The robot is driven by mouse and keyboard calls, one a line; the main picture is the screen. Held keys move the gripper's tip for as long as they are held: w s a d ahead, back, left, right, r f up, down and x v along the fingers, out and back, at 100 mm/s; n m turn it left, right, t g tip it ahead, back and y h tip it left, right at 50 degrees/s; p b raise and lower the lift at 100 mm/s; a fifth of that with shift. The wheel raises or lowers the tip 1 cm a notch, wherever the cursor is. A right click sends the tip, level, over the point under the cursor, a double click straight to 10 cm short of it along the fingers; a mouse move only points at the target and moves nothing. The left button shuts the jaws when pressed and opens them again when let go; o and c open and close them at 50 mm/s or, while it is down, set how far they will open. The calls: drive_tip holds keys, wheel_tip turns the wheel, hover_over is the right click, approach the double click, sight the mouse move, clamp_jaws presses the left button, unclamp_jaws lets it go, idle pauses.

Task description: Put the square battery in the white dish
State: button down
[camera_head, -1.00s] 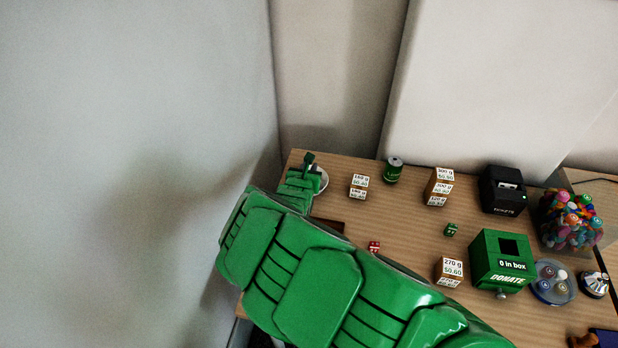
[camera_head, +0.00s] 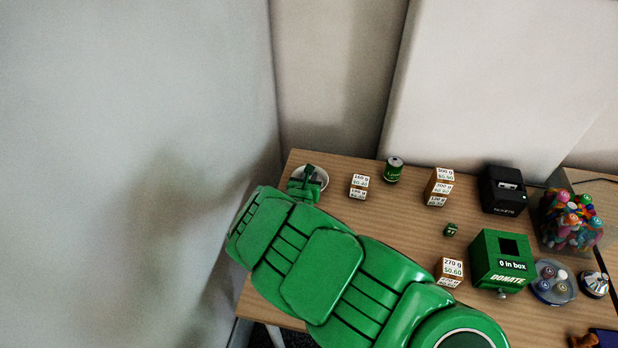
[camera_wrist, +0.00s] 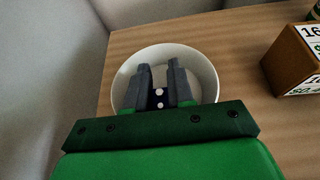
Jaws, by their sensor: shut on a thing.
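The white dish (camera_wrist: 206,72) is a round bowl on the wooden table. In the head view the dish (camera_head: 324,178) is at the table's back left corner, partly hidden by my gripper (camera_head: 309,172). In the wrist view my gripper (camera_wrist: 160,67) is over the dish, its fingers inside the rim's outline. The fingers are shut on a small dark thing with two pale round spots (camera_wrist: 158,97), which looks like the square battery's terminal end. Most of it is hidden between the fingers, and its height above the dish floor cannot be told.
A brown price-labelled box (camera_wrist: 293,62) stands right of the dish. A green can (camera_head: 393,170), more labelled boxes (camera_head: 438,188), a green die (camera_head: 451,229), a black ticket printer (camera_head: 503,190) and a green donation box (camera_head: 500,261) stand farther right. A wall borders the table's left.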

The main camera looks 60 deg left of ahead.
drive_tip(key=c, duration=1)
unclamp_jaws()
drive_tip(key=shift+r, duration=0.15)
drive_tip(key=shift+v, duration=3.75)
